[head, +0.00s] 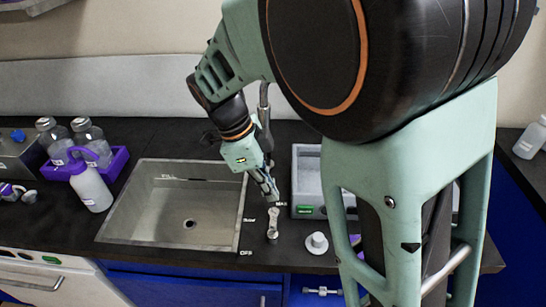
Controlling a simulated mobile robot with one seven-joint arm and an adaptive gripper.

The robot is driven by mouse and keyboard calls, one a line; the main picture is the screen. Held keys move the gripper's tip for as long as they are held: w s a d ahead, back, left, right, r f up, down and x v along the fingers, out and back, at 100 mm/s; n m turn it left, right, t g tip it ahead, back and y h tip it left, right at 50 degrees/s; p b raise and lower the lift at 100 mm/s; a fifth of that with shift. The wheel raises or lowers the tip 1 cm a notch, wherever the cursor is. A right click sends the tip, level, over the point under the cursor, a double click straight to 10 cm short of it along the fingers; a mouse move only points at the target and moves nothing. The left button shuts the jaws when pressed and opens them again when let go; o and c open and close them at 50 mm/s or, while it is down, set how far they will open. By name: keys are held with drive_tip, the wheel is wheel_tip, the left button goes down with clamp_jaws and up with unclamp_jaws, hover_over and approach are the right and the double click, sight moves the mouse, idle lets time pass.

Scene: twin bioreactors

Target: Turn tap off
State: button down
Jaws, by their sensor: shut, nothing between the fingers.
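The tap's grey lever (272,223) stands on the dark counter at the right of the sink (117,232). Printed labels lie beside it, with OFF (246,252) at the front and others further back. The tap's upright pipe (264,100) rises behind my arm, and its spout is hidden. My gripper (272,195) is shut and empty, pointing down just behind the lever's upper end. I cannot tell whether it touches the lever. No water stream is clearly visible in the sink.
A white knob-like piece (317,242) stands right of the lever. A grey tray-like device (306,170) is behind it. At left are a white wash bottle (91,188) and a purple rack (118,160) with bottles. My arm covers the right side.

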sight(273, 227)
drive_tip(key=x, duration=0.7)
drive_tip(key=shift+d+f, duration=0.1)
drive_tip(key=shift+f, duration=0.25)
